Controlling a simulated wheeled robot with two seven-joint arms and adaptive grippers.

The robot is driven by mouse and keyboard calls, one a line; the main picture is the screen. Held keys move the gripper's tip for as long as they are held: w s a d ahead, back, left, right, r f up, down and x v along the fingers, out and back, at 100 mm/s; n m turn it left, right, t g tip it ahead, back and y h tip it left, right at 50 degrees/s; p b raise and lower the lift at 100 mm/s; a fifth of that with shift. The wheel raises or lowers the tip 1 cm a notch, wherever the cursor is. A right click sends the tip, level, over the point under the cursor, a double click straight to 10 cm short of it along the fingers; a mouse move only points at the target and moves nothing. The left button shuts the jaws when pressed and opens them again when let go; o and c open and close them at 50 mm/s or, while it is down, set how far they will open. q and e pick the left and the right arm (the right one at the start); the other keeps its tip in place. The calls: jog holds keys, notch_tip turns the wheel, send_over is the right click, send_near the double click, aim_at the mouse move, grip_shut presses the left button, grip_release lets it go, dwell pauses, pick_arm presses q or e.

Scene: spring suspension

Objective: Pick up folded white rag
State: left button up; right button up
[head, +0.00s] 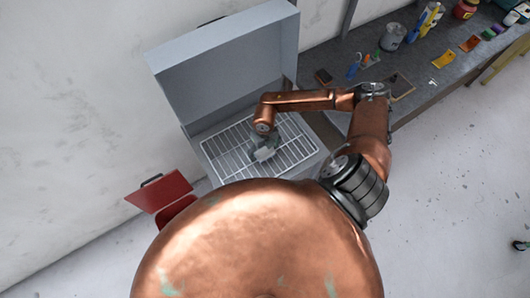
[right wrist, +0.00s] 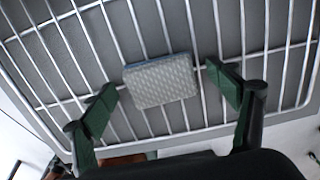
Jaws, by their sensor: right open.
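The folded white rag (right wrist: 160,82) lies flat on a white wire rack (right wrist: 195,50) in the right wrist view. It looks like a small textured, pale rectangle. My right gripper (right wrist: 165,85) is open, with one green-padded finger on each side of the rag and gaps between the fingers and its edges. In the head view my right gripper (head: 264,150) is over the rack, and it largely hides the rag there. I cannot tell the exact height of the fingers above the rack. My left gripper is not in view.
The rack sits in a grey open-topped box with a tall raised back panel (head: 225,65). A red case (head: 160,191) stands at the left. A dark workbench (head: 425,75) at the right holds a can (head: 392,37), bottles and small tools. Open floor lies at the lower right.

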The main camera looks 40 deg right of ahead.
jog(key=shift+c, duration=0.2)
jog(key=c, duration=1.1)
